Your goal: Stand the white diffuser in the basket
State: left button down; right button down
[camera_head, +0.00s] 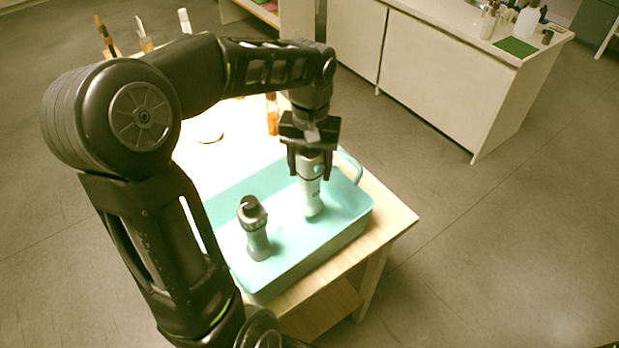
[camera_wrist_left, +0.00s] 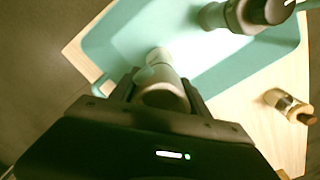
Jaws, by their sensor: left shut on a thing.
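The white diffuser (camera_head: 312,200) is upright inside the teal basket (camera_head: 304,266), toward its right end. My left gripper (camera_head: 310,174) comes down from above and is shut on the diffuser's upper part. The diffuser's base is at or just above the basket floor; I cannot tell whether it touches. In the left wrist view the diffuser (camera_wrist_left: 160,72) sits between the fingers (camera_wrist_left: 160,90), with the basket's rim (camera_wrist_left: 98,45) beyond. My right gripper is not in view.
A grey-green bottle with a dark cap (camera_head: 257,230) stands in the basket, left of the diffuser and apart from it. An amber bottle (camera_head: 272,114) stands on the wooden table (camera_head: 385,228) behind the basket. Several more bottles show at the far left. The basket has a raised handle (camera_head: 352,163).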

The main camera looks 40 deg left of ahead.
pick_arm(q)
jog(key=shift+f, duration=2)
jog(key=c, duration=0.5)
grip_release()
notch_tip(320, 180, up, 12)
jog(key=shift+r, duration=0.15)
